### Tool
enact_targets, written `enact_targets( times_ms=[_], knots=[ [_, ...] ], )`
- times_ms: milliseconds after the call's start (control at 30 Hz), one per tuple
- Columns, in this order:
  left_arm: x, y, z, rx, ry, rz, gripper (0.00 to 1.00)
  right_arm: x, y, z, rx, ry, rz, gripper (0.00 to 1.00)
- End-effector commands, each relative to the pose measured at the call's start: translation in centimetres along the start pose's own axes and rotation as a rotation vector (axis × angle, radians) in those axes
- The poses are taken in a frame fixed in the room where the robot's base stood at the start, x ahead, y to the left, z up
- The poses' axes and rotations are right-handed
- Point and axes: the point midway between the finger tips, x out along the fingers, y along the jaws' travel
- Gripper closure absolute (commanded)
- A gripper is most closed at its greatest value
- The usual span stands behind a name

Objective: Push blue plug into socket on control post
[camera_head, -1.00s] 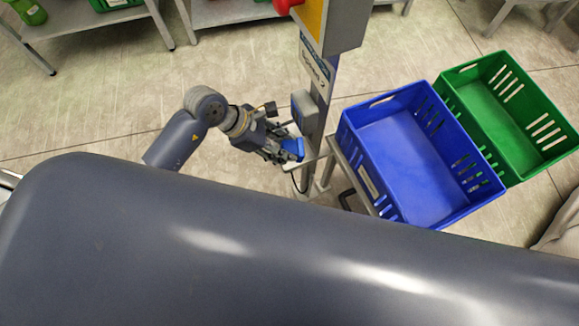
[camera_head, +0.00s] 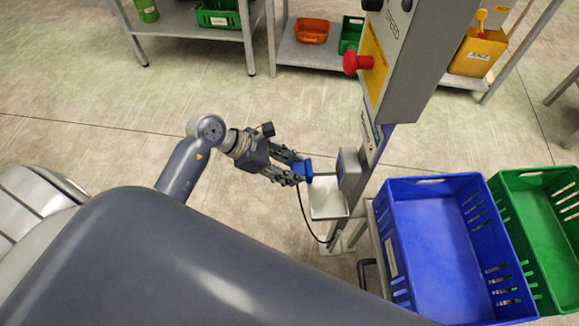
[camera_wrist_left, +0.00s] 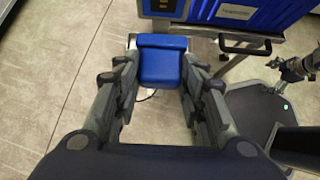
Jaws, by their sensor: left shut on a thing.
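The blue plug (camera_head: 303,170) is held at the fingertips of my left gripper (camera_head: 294,170), with a black cable hanging below. The grey socket box (camera_head: 349,168) is on the control post (camera_head: 378,142), just right of the plug; its socket opening is not visible. The plug looks apart from the box. In the left wrist view, the blue plug (camera_wrist_left: 162,62) sits between both fingers of my left gripper (camera_wrist_left: 162,75). What seems to be my right gripper (camera_wrist_left: 297,70) is small at that view's right edge; its jaws are unclear.
A small metal tray (camera_head: 328,212) sticks out below the socket box. A red button (camera_head: 357,63) is higher on the post. A blue crate (camera_head: 388,225) and a green crate (camera_head: 505,172) stand right of the post. Shelves line the back; the floor left is open.

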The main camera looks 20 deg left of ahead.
Motion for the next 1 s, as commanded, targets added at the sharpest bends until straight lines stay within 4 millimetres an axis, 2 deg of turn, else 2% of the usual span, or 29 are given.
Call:
enact_targets(
  times_ms=[600,1000],
  knots=[
    [3.5,0.0,3.5,0.000,-0.002,0.000,0.87,-0.2,1.2,-0.3,0.000,0.004,0.014,0.00],
    [4.0,0.0,4.0,0.001,0.000,0.000,0.87,-0.2,1.2,-0.3,0.000,0.005,0.014,0.00]
  ],
)
